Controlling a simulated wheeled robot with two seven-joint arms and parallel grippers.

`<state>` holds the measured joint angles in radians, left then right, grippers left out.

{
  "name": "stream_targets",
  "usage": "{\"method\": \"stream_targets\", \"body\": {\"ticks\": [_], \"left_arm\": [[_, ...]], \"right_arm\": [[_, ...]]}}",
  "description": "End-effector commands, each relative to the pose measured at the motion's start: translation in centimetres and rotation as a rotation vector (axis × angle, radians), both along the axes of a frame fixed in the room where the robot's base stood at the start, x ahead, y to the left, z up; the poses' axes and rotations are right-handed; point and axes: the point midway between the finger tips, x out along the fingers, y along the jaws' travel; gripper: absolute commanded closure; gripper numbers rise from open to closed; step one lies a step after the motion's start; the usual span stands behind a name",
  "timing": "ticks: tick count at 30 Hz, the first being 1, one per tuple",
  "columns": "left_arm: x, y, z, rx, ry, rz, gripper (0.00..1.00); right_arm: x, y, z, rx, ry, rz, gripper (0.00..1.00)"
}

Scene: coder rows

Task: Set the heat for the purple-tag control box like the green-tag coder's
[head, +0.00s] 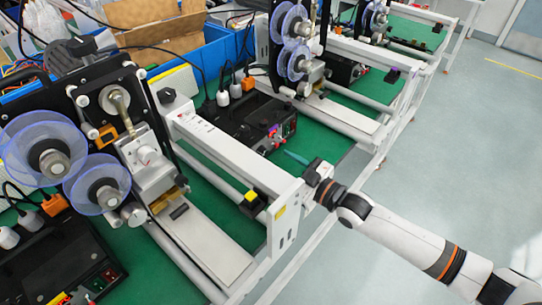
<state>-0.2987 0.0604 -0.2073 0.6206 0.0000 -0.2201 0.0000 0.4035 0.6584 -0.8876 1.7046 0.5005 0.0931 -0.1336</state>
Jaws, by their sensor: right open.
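A black control box (245,122) sits on the green bench top in the middle, between two coders. Its front has knobs and a small lit pink-purple patch; the settings are too small to read. I cannot make out a green tag. My right gripper (314,172) is open and looks empty, close to the front end of the nearest coder's white frame, right of and in front of the middle control box. My left gripper is out of view.
Another black control box (55,265) with red and green buttons is at lower left. White frame rails (215,150) stick out toward the aisle. Blue bins (190,50) and cables stand behind. A teal pen-like thing (296,158) lies on the bench. The grey floor at right is clear.

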Motion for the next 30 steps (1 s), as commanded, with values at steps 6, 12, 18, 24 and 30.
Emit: {"method": "stream_targets", "body": {"ticks": [6, 12, 18, 24, 30], "left_arm": [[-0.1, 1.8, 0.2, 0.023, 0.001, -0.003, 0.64], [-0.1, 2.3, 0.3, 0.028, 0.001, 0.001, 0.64], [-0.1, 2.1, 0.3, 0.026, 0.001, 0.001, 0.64], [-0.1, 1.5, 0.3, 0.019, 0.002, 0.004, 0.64], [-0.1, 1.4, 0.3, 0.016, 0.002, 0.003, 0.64]], "right_arm": [[2.6, 2.6, 0.0, 0.002, 0.002, 0.0, 0.52], [3.4, 3.4, 0.0, 0.001, 0.001, 0.0, 0.52], [3.5, 3.5, 0.0, 0.001, 0.002, 0.0, 0.52], [3.5, 3.5, 0.0, 0.001, 0.002, 0.0, 0.73], [3.4, 3.5, 0.0, 0.001, 0.003, 0.0, 0.97]]}}
